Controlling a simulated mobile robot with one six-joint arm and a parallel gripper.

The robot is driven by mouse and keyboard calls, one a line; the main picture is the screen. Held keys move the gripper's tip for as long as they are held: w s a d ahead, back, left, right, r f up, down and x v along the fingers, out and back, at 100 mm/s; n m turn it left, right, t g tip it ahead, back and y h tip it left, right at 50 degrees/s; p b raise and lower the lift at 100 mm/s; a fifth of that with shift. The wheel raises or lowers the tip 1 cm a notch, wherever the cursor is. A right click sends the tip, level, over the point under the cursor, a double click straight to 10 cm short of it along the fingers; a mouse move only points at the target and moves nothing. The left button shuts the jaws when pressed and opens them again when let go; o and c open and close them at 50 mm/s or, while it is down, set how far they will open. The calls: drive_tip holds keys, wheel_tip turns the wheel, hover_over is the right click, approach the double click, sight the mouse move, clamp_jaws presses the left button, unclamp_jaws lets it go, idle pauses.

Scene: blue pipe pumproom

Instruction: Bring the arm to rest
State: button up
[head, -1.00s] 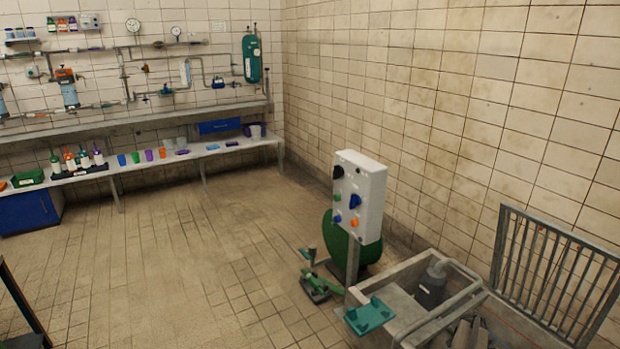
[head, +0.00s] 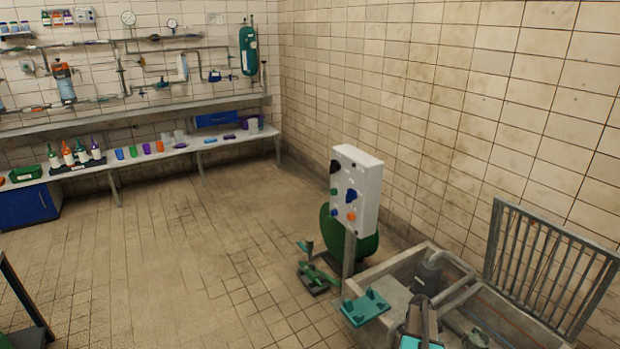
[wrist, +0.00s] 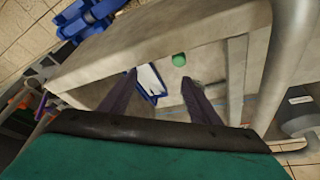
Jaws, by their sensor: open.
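My gripper (wrist: 160,77) is open in the wrist view, its two dark fingers apart with nothing seen held between them. They point toward a grey concrete trough (wrist: 120,62). A green ball-like thing (wrist: 179,60) and a blue-and-white thing (wrist: 151,83) show beyond the fingertips; I cannot tell how far off they are. In the head view, the end of my arm, dark and teal, shows at the bottom right, in front of the trough (head: 384,262).
A white panel with coloured knobs (head: 356,188) stands on a post beside the trough. A teal bracket (head: 366,307) sits at its near corner. A grey pump (head: 427,277) and barred grate (head: 550,265) are to the right. The tiled floor (head: 180,260) at left is open.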

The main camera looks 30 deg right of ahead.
drive_tip(key=w+a+f+n+y+p, duration=0.15)
drive_tip(key=w+a+n, duration=0.25)
drive_tip(key=a, duration=1.2)
drive_tip(key=w+a+f+n+p, duration=0.1)
drive_tip(key=w+a+n+p, duration=0.25)
drive_tip(key=a, duration=1.25)
drive_tip(key=s+a+r+n+g+y+p, duration=0.1)
drive_tip(key=s+a+r+n, duration=0.1)
drive_tip(key=s+a+n, duration=0.6)
drive_tip(key=s+a+r+n+g+y+p, duration=0.1)
drive_tip(key=s+a+n, duration=0.7)
drive_tip(key=a, duration=0.8)
drive_tip(key=shift+s+a+r+g+p, duration=0.35)
drive_tip(key=shift+s+r+g+p, duration=0.4)
drive_tip(key=shift+r, duration=0.5)
drive_tip(key=shift+s+t+y, duration=0.1)
drive_tip(key=shift+t+y, duration=0.15)
drive_tip(key=c, duration=0.7)
drive_tip(key=shift+o, duration=0.2)
